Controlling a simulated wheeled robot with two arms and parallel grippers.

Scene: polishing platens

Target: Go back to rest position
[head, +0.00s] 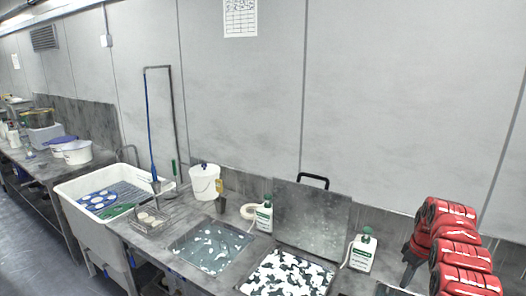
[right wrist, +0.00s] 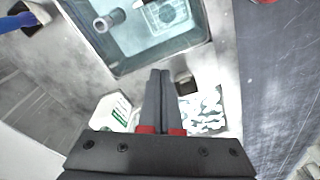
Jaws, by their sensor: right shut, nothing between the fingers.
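My right gripper (head: 405,279) hangs from the red arm at the right of the head view, above the right end of the bench. In the right wrist view its two dark fingers (right wrist: 159,76) are together with nothing between them. My left gripper is not in the head view. A black-and-white patterned platen (head: 288,274) lies in the bench at the lower middle, and a grey-green platen (head: 212,246) with pale patches lies left of it. In the wrist view, a black-and-white patterned surface (right wrist: 207,103) shows partly behind the fingers.
White bottles with green labels stand at the back, one left (head: 264,216) and one right (head: 362,251) of an upright grey panel (head: 312,216). A white bucket (head: 204,181), a wire basket (head: 152,220) and a white sink (head: 88,222) are further left. The wrist view shows a teal basin (right wrist: 150,47).

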